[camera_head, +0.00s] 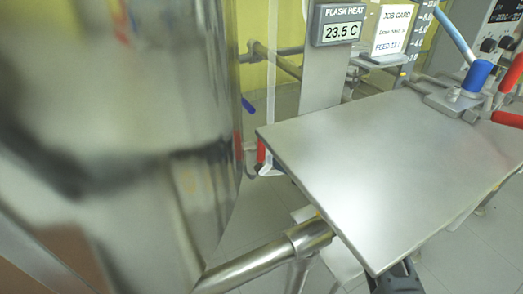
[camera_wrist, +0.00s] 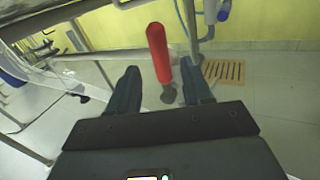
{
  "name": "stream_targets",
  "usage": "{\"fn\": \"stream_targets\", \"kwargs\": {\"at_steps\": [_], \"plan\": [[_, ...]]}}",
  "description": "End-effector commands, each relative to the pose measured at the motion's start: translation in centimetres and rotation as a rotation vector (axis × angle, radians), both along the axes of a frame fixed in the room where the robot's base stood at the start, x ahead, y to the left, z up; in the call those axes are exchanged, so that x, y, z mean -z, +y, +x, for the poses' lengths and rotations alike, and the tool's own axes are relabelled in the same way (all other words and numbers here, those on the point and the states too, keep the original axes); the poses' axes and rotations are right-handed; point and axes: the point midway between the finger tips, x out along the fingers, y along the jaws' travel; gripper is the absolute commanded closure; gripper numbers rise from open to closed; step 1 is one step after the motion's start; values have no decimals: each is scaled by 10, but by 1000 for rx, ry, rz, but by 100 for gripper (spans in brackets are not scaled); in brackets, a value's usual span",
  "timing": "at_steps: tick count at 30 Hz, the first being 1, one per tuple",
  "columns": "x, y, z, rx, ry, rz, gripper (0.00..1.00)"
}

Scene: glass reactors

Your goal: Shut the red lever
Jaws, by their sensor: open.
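In the wrist view a red lever (camera_wrist: 158,52) stands nearly upright, with a dark grey lower end. My gripper (camera_wrist: 159,69) is open, and its two dark fingers show on either side of the lever's lower part. I cannot tell whether the lever is in depth between the fingers or beyond them; no contact shows. In the head view a small red handle (camera_head: 261,151) hangs by the left corner of the steel table, and another red handle (camera_head: 508,119) is at the right edge. I cannot tell which one the wrist view shows. My gripper is not clearly seen in the head view.
A bare steel table (camera_head: 390,165) fills the right of the head view. A large shiny metal surface (camera_head: 110,130) blocks the left. A display (camera_head: 338,24) reads 23.5 C. The wrist view shows pipes, a blue part (camera_wrist: 224,9) and an orange floor grate (camera_wrist: 224,72).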

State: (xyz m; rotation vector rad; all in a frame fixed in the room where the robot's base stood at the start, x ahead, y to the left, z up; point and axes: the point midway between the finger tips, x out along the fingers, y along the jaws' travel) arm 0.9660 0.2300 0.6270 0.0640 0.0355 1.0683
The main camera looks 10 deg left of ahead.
Motion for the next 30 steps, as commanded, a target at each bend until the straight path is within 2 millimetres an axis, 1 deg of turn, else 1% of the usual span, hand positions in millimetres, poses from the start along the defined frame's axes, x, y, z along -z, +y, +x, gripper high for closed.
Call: {"fn": "stream_targets", "kwargs": {"at_steps": [6,12,17,24,26,30], "plan": [[3,30,16,-1,-3,-1,50],[2,52,28,0,-3,-4,50],[1,59,33,3,-3,-3,50],[1,60,33,3,-2,-4,50],[1,60,33,3,-2,-4,54],[1,60,33,3,-2,-4,68]]}}
